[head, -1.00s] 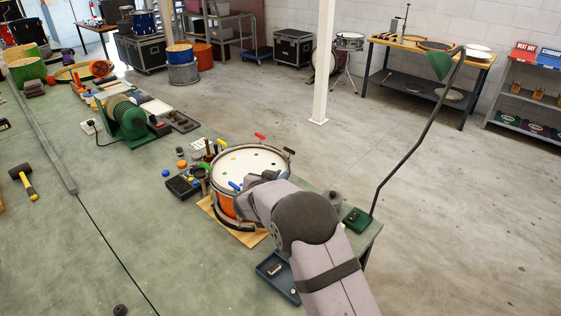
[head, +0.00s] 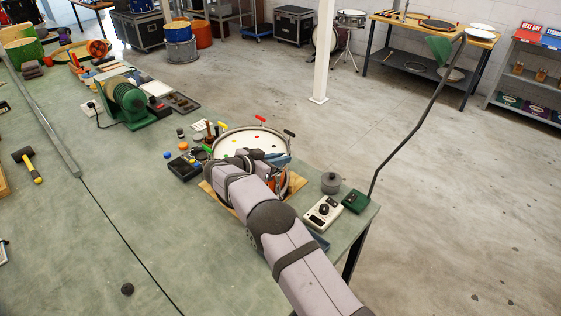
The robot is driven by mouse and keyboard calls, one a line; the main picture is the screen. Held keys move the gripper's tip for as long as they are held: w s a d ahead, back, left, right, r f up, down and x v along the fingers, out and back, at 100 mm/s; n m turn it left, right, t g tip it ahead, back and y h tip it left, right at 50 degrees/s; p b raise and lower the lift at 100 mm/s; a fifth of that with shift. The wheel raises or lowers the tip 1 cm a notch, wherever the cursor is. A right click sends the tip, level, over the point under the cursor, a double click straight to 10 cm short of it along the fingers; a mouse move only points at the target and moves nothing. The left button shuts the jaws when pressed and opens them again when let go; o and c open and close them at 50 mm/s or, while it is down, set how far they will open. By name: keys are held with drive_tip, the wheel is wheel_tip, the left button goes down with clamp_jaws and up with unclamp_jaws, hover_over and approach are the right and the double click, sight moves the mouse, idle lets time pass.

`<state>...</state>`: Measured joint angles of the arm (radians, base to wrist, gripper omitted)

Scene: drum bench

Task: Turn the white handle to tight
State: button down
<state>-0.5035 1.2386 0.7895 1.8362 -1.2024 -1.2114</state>
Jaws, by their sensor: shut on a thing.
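The drum (head: 243,137) has a pale head with small coloured dots and an orange shell. It stands on a wooden board on the green bench. A red handle (head: 260,118) and a black handle (head: 289,132) stand out at its far and right rim. My gripper (head: 273,167) is at the near right side of the drum, mostly behind my wrist. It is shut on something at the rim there. Its fingertips and the thing held are hidden, and I cannot make out the white handle.
A pale box with a dial (head: 323,213), a grey knobbed weight (head: 331,183) and a green lamp base (head: 356,201) stand right of my arm. Small tools and a black box (head: 186,168) crowd the drum's left. The near left bench is mostly clear.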

drive_tip(key=shift+r, duration=0.15)
idle(0.3)
drive_tip(key=c, duration=1.8)
unclamp_jaws()
drive_tip(key=shift+c, duration=0.2)
drive_tip(key=b+v, duration=0.3)
drive_tip(key=v, duration=0.4)
drive_tip(key=shift+a, duration=0.1)
